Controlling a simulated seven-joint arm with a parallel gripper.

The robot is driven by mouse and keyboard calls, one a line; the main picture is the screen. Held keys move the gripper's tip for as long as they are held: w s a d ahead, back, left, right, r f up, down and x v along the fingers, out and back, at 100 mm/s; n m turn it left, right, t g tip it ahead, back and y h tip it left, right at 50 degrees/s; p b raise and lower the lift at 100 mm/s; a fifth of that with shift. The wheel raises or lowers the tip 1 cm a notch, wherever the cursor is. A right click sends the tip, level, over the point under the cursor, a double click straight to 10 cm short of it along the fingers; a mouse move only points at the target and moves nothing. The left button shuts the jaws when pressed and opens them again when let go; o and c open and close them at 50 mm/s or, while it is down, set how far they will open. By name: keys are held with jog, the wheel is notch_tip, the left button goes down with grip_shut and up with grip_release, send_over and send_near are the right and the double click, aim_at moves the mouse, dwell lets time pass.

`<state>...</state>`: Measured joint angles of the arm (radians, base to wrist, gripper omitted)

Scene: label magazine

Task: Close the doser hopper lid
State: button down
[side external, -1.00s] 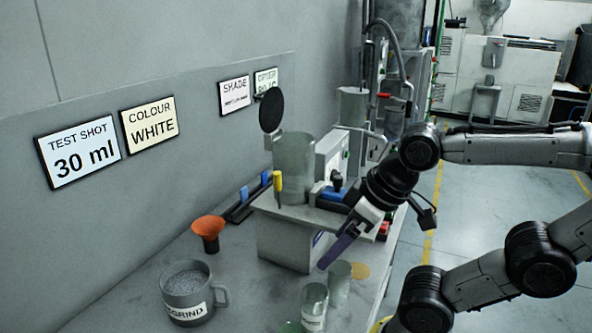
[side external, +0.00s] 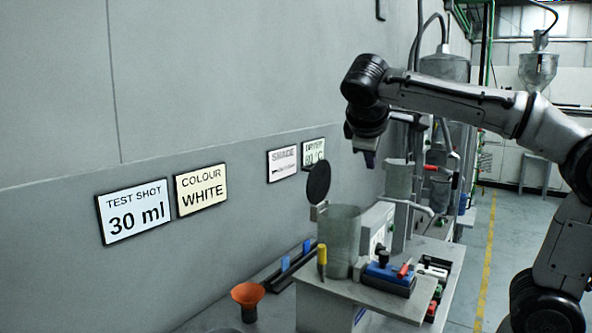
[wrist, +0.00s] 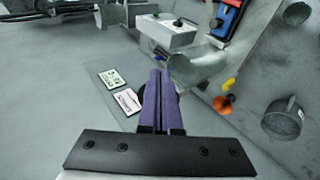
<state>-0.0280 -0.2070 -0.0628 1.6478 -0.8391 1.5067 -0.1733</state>
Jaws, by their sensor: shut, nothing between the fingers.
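The doser hopper (side external: 340,232) is a grey translucent cylinder on the machine block. Its lid (side external: 318,182) is a dark round disc standing upright at the hopper's left rim, so the hopper is open. My gripper (side external: 370,161) is above and to the right of the lid, apart from it in the side view, and points down. In the wrist view the purple fingers (wrist: 162,80) are together with nothing between them. The hopper (wrist: 200,68) shows there to the right of the fingers; the lid is mostly hidden behind them.
A yellow-handled tool (side external: 322,258) stands by the hopper's front. A blue-and-black block with a red lever (side external: 388,273) sits right of it. An orange funnel (side external: 248,296) is on the bench at left. A wall with signs (side external: 136,211) runs behind. A mug (wrist: 283,120) shows in the wrist view.

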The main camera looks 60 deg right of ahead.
jog(key=w+d+r+m+g+h, duration=0.1)
jog(key=w+d+r+g+h, duration=0.15)
jog(key=w+r, duration=0.45)
jog(key=m+g+h, duration=0.2)
jog(key=g+h, duration=0.1)
send_over(313, 181)
jog(key=s+a, duration=0.2)
jog(key=a, duration=0.1)
jog(key=w+a+f+g+h, duration=0.2)
jog(key=w+a+f+h, duration=0.15)
jog(key=w+f, duration=1.15)
jog(key=s+d+r, duration=0.1)
jog(key=s+d, duration=0.5)
jog(key=d, duration=0.2)
jog(key=shift+s+d+y, duration=0.2)
jog(key=shift+d+y, duration=0.15)
jog(key=shift+y, duration=0.05)
jog(key=shift+r, duration=0.1)
jog(key=shift+s+r, duration=0.15)
jog(key=shift+s, duration=0.2)
